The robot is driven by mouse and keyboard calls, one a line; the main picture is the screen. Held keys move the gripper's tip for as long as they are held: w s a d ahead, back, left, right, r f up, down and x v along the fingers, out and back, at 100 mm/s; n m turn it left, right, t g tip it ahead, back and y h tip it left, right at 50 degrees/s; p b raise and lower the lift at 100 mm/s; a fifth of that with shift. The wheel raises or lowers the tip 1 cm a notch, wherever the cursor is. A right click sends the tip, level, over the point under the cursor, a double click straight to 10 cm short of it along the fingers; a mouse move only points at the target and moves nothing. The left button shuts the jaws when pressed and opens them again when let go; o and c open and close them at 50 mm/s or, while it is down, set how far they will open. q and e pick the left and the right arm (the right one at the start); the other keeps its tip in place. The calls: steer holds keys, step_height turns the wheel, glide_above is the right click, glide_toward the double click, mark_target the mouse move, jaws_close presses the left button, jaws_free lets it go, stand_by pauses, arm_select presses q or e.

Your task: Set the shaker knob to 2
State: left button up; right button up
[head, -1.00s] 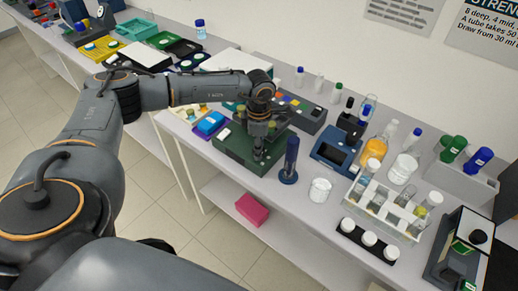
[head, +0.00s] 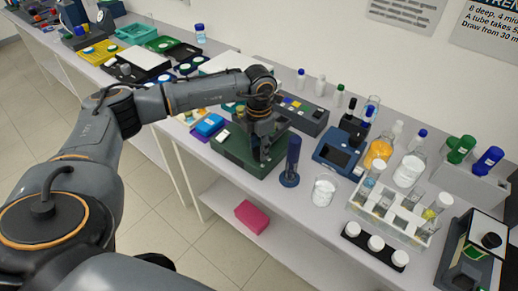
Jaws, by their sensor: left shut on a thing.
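The shaker is the dark green box (head: 232,150) near the front edge of the bench. My left gripper (head: 262,155) points down onto its top, right of the middle. It is shut, with its fingers around the shaker knob. The fingers hide the knob, so neither its pointer nor its number marks can be read. My right gripper is not in view.
A dark blue upright device (head: 290,165) stands close to the right of the shaker. A grey box with coloured buttons (head: 300,112) lies behind it. A blue tray item (head: 209,125) is to the left. A blue instrument (head: 337,152), beaker (head: 323,190) and tube rack (head: 395,215) stand right.

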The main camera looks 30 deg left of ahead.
arm_select(q)
steer(key=shift+w, duration=0.1)
stand_by(0.3)
steer(key=o, duration=0.9)
step_height(320, 180, up, 12)
steer(key=shift+r, duration=0.1)
stand_by(0.4)
